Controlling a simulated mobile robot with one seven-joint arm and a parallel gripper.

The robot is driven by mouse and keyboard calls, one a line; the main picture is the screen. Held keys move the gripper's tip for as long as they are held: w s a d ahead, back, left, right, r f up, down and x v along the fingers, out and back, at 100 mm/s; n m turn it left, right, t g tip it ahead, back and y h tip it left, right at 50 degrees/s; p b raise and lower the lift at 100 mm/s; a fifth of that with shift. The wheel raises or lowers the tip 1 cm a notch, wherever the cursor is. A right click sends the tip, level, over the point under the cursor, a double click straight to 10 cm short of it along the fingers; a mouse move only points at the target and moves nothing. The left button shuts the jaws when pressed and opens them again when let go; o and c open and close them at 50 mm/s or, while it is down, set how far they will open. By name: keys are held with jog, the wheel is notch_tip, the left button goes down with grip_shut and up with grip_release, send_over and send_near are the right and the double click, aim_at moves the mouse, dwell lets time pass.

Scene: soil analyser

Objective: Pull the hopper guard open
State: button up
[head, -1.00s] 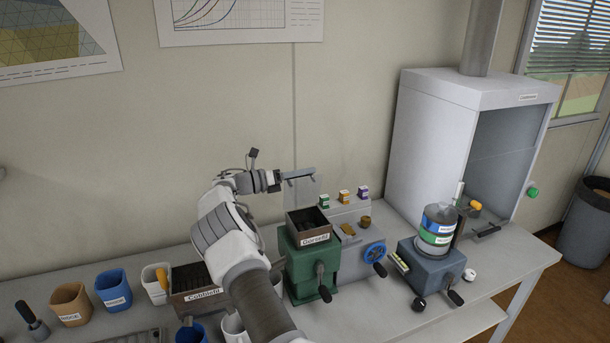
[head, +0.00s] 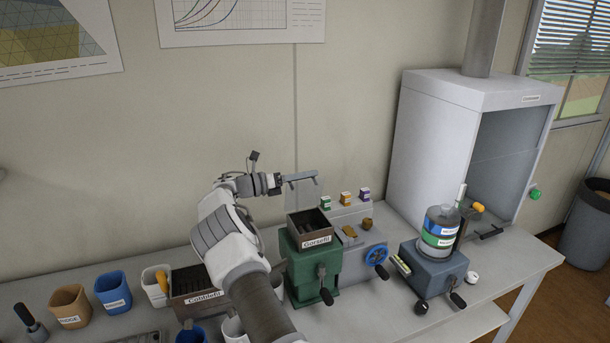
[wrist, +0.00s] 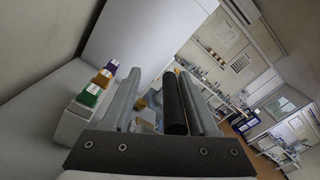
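The hopper (head: 311,231) is a dark open box with a white label on top of a green hand-cranked machine (head: 302,265). A pale, see-through panel, which looks like the hopper guard (head: 302,199), stands upright at the back of the hopper. My gripper (head: 302,179) is at its top edge. In the wrist view, the two fingers of my gripper (wrist: 160,100) are apart. A black round bar (wrist: 173,105) lies between them, closer to the right finger, with a gap on the left. I cannot tell whether it touches.
Green, orange and purple small boxes (head: 345,198) stand right of the panel on a grey machine with a blue wheel (head: 377,255). A drum device (head: 440,240) and a white cabinet (head: 435,140) are farther right. Cups (head: 113,288) and a labelled tray (head: 190,285) stand left.

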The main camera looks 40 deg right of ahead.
jog(key=shift+a+f, duration=0.2)
jog(key=b+v, duration=0.3)
jog(key=v, duration=1.4)
jog(key=shift+r, duration=0.25)
jog(key=shift+w, duration=0.1)
jog(key=s+d+r+m+y, duration=0.5)
jog(key=r, duration=0.2)
jog(key=s+a+r+m+t+y, duration=0.25)
jog(key=s+r+m+y, duration=0.2)
jog(key=s, duration=0.45)
jog(key=s+a+f+m+t+y, duration=0.2)
jog(key=s+a+m, duration=0.4)
jog(key=s+a, duration=0.4)
jog(key=s+a+f+m+t+y, duration=0.3)
jog(key=s+a, duration=0.7)
jog(key=s, duration=0.8)
jog(key=m+t+y, duration=0.2)
jog(key=m+y, duration=0.1)
jog(key=shift+a+f, duration=0.15)
jog(key=shift+f, duration=0.15)
